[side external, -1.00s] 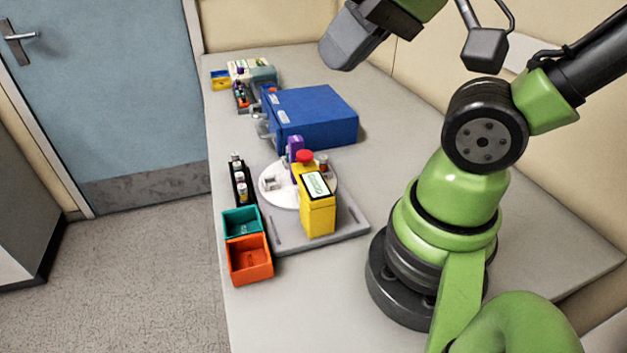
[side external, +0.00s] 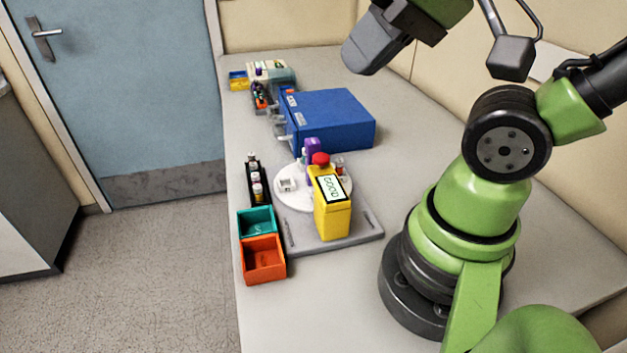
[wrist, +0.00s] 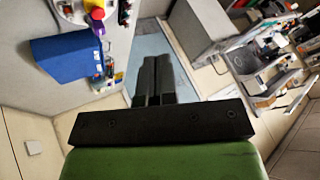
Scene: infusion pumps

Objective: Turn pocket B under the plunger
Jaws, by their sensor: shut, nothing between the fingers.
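A round white turntable (side external: 292,200) sits on a grey base plate (side external: 300,243). A white square pocket (side external: 287,185) stands on its left side, and small vials (side external: 338,165) stand at its back. I cannot read any pocket letters, so I cannot tell which is pocket B. A purple upright part (side external: 312,147), perhaps the plunger, stands at the back, partly hidden by a yellow unit (side external: 333,219) with a red top (side external: 320,158) and a display. My gripper (wrist: 156,78) is shut and empty; in the side view it (side external: 362,52) is high above the table, clear of the turntable.
A blue box (side external: 335,118) stands behind the turntable. A teal bin (side external: 256,222) and an orange bin (side external: 264,262) sit at the left table edge, with a black vial rack (side external: 254,182) behind them. More small containers are at the far end. The right side of the table is clear.

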